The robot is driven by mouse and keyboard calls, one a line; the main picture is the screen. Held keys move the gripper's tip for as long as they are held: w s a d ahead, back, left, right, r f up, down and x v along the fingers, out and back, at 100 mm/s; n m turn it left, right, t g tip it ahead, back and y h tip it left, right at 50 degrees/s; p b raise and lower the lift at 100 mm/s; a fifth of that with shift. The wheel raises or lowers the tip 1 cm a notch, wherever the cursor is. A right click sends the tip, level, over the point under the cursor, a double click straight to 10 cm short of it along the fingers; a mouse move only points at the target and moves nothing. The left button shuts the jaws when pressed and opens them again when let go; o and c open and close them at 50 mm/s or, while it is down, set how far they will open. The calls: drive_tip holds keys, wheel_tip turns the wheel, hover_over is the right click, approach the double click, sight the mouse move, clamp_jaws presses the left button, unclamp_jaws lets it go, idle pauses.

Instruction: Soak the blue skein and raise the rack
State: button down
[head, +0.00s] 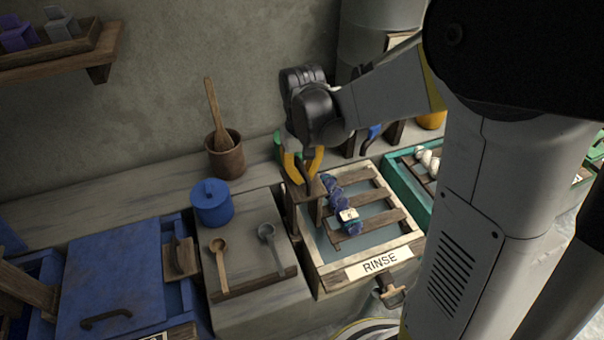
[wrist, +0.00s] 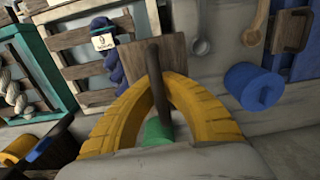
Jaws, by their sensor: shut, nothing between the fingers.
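The blue skein (head: 333,191) lies across the slatted wooden rack (head: 379,218) in the vat labelled RINSE (head: 379,263). It carries a white tag and also shows in the wrist view (wrist: 102,24). Grey liquid shows between the slats; I cannot tell how deep the skein sits. My gripper (head: 303,178), with yellow fingers, is shut at the rack's upright wooden part (head: 299,206), at the vat's back left. In the wrist view, my gripper (wrist: 163,78) arches around a dark upright rod (wrist: 158,85) before a wooden block (wrist: 150,57); contact is unclear.
Left of the vat, a board (head: 246,240) holds two ladles, with a blue lidded pot (head: 212,203) behind. A wooden crock (head: 225,156) with a stirrer stands near the wall. A blue-lidded vat (head: 112,270) is further left. A green-framed vat (head: 405,187) stands close on the right.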

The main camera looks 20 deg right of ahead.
wheel_tip(320, 180, down, 11)
drive_tip(key=b, duration=0.7)
hover_over(302, 223)
drive_tip(key=shift+f, duration=2.4)
drive_tip(key=shift+s+f, duration=0.1)
drive_tip(key=shift+f, duration=1.3)
idle(1.1)
